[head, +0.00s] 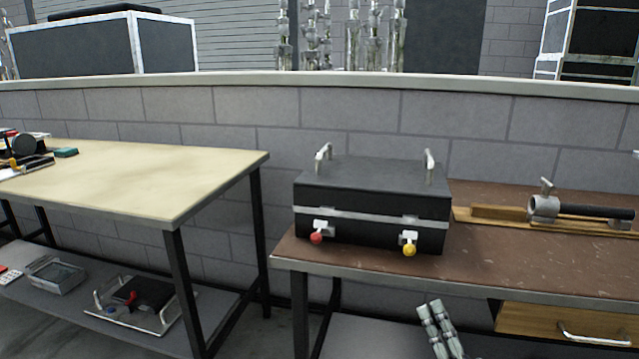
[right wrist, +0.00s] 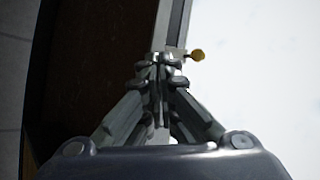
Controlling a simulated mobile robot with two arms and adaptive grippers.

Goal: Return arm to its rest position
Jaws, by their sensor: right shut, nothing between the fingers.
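My right gripper (head: 432,308) shows at the bottom of the head view, below the front edge of the brown workbench (head: 545,262). Its fingers are together with nothing between them. In the right wrist view the closed right gripper (right wrist: 160,58) points away from the camera, and a yellow knob (right wrist: 197,55) shows just beyond and to the right of the fingertips. How far apart they are is hard to tell. My left gripper is not in view.
A closed black case (head: 370,190) with two top handles, a red-knobbed latch (head: 316,238) and a yellow-knobbed latch (head: 409,249) sits on the brown bench. A metal vise-like tool (head: 545,207) lies right of it. A pale table (head: 170,180) stands left.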

